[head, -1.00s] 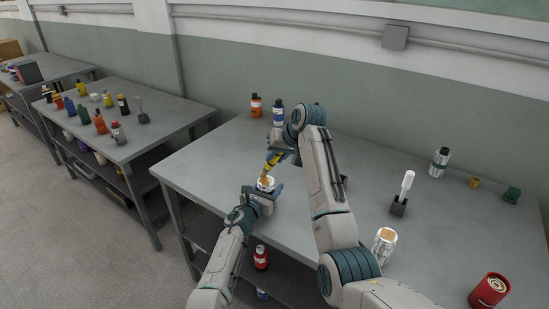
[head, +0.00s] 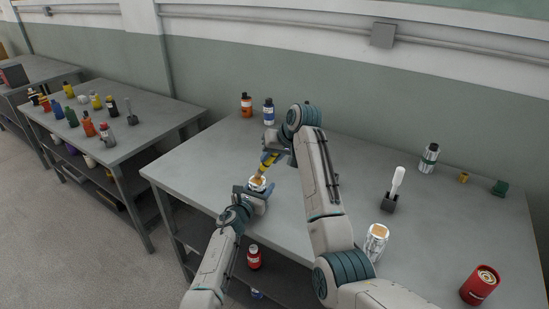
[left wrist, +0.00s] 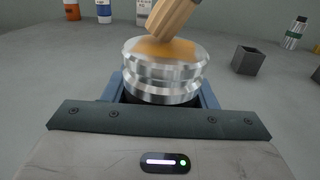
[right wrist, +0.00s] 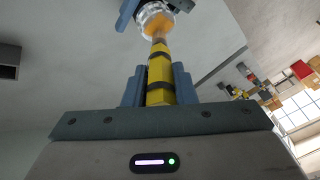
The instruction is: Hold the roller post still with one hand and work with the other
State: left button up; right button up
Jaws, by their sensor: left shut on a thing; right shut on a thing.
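The roller post (head: 257,186) is a short grooved silver cylinder at the table's near left part. My left gripper (head: 256,194) is shut around it; it also shows in the left wrist view (left wrist: 163,88), upright, with an orange-brown patch on top. My right gripper (head: 278,157) is shut on a yellow tool (right wrist: 160,78) with black bands, held tilted above the post. The tool's tan tip (left wrist: 172,18) overlaps the patch in the left wrist view and seems to touch it. The gripped lower part of the post is hidden.
A second silver cylinder (head: 376,242) with a tan top, a dark holder (head: 388,203) with a white-handled tool, and a red can (head: 479,286) stand to the right. Orange (head: 246,105) and blue-white (head: 268,112) bottles stand at the back. The table's left middle is clear.

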jog(key=shift+w+a+f, duration=0.1)
jog(key=shift+w+a, duration=0.35)
jog(key=shift+a, duration=0.15)
jog(key=shift+s+d, duration=0.95)
jog(key=shift+d, duration=0.3)
jog(key=shift+w+a, duration=0.95)
jog(key=shift+a, duration=0.3)
jog(key=shift+s+d, duration=0.95)
jog(key=shift+d, duration=0.3)
jog(key=shift+w+a, duration=0.95)
jog(key=shift+a, duration=0.3)
jog(key=shift+s+d, duration=0.35)
jog(key=shift+s, duration=0.5)
jog(key=shift+r, duration=0.2)
